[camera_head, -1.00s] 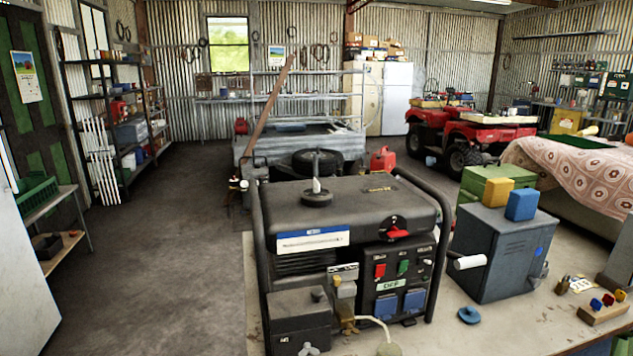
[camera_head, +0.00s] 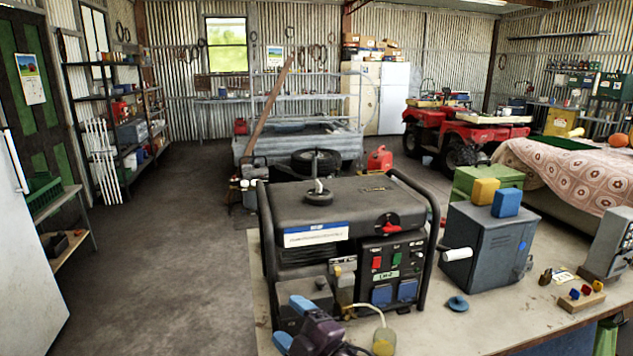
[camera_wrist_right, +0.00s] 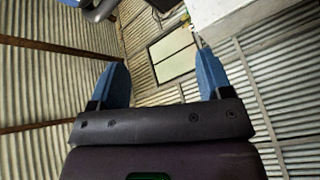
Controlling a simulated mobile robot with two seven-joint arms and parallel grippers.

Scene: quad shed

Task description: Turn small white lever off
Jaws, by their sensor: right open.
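A black generator (camera_head: 350,203) stands on the bench with a panel of red, green and blue switches (camera_head: 391,263) on its front. A white-handled lever (camera_head: 457,254) sticks out to the left of the grey metal box (camera_head: 490,245) beside it. I cannot tell whether this is the small white lever. My right gripper (camera_head: 292,322) is open, its blue fingertips in front of the generator's lower left corner, covering part of the small box there. In the right wrist view it is open and empty (camera_wrist_right: 163,78), with corrugated wall and a window behind. My left gripper is out of view.
The bench (camera_head: 420,335) holds a blue knob (camera_head: 458,303), a jar with a hose (camera_head: 384,341) and a wooden block with coloured knobs (camera_head: 581,299). The generator's tube frame (camera_head: 430,260) stands out at its side. Floor at left is clear.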

